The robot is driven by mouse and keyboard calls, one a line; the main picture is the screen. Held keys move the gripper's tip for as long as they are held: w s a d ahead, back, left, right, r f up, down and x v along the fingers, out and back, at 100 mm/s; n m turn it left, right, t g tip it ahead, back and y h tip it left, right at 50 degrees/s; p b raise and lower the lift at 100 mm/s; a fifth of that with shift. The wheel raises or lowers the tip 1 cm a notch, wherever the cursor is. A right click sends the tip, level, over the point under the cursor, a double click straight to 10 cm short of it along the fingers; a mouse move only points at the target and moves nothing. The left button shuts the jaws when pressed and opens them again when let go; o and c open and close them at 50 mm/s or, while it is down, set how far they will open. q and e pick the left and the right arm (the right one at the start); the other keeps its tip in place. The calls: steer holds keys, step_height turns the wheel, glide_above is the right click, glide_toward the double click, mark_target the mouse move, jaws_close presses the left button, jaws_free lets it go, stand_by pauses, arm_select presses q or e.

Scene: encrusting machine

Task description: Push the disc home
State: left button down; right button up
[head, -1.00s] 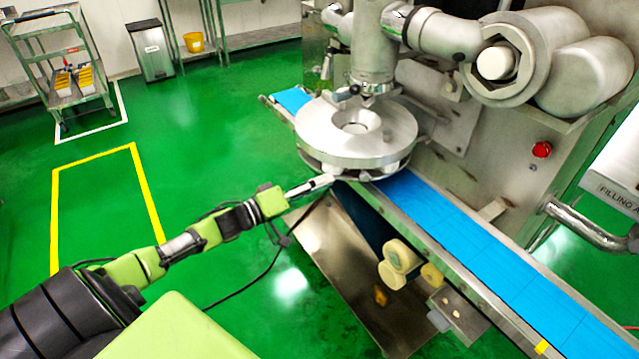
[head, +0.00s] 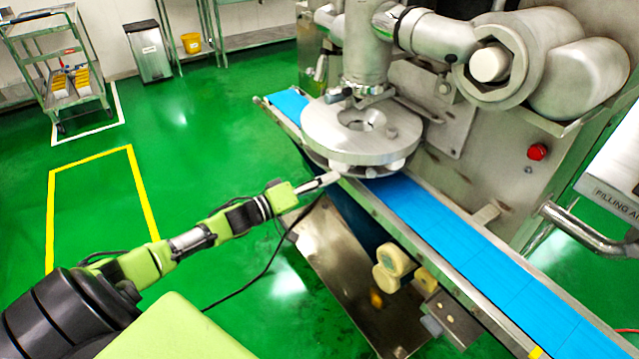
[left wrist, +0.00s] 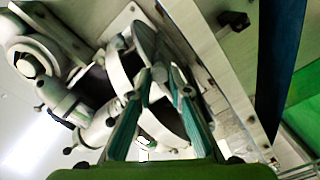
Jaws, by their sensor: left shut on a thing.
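The disc (head: 345,143) is a thick round steel plate with a hole near its middle. It sits under the machine's vertical head (head: 366,55), over the blue belt, with a lower layer beneath its rim. My left gripper (head: 331,179) reaches in from the left at the disc's near lower edge and is shut on it. In the left wrist view the fingers (left wrist: 160,80) close around the edge of the disc (left wrist: 147,42), seen nearly edge-on. The exact contact is partly hidden by the fingers. My right gripper is not in view.
The blue conveyor belt (head: 470,240) runs from behind the disc to the lower right. The machine body with a red button (head: 537,152) stands on the right. Cream rollers (head: 395,260) sit below the belt. The green floor at left is clear; a trolley (head: 62,70) stands far back.

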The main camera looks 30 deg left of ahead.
arm_select(q)
steer(key=shift+w+r, duration=0.15)
steer(key=c, duration=1.9)
jaws_free()
steer(key=shift+w+d, duration=0.1)
steer(key=v, duration=1.2)
steer(key=shift+f, duration=0.25)
